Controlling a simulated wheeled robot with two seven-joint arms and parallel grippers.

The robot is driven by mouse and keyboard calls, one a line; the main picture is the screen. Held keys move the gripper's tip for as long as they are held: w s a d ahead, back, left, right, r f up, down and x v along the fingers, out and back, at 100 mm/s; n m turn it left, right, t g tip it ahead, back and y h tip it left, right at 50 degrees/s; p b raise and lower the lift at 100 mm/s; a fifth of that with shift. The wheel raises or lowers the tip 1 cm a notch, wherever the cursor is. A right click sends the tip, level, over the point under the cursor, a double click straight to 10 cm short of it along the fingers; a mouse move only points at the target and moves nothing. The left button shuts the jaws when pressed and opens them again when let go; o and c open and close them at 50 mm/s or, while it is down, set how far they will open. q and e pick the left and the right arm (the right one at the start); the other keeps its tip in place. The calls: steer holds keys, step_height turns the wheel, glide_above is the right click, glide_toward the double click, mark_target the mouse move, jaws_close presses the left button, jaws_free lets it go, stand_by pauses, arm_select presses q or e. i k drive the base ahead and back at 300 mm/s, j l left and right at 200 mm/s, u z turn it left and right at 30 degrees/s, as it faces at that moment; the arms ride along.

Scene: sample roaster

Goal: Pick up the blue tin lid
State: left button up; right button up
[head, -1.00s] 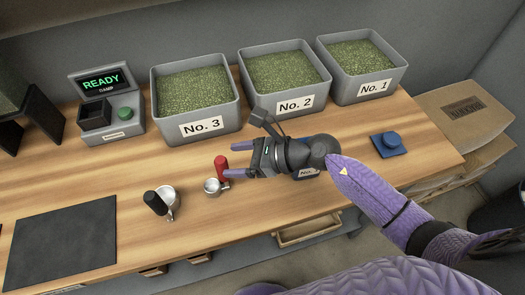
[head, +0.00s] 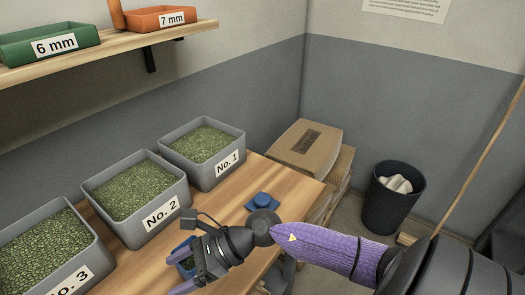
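The blue tin lid (head: 262,201) lies on the wooden table in the head view, a flat blue piece with a round raised knob. It is near the table's right end, in front of bin No. 1. My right gripper (head: 182,273) is to the left of and nearer than the lid, over the table. Its purple fingers are apart with nothing seen between them, and they point left, away from the lid. My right wrist is close to the lid in the picture. My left gripper is out of view.
Grey bins of green beans, No. 1 (head: 213,172), No. 2 (head: 160,222) and No. 3 (head: 72,272), line the table's back. A cardboard box (head: 300,150) stands beyond the table's right end, with a dark waste bin (head: 388,207) further right. The wood around the lid is clear.

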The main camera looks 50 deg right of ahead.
mark_target(261, 200)
steer(key=z, duration=1.5)
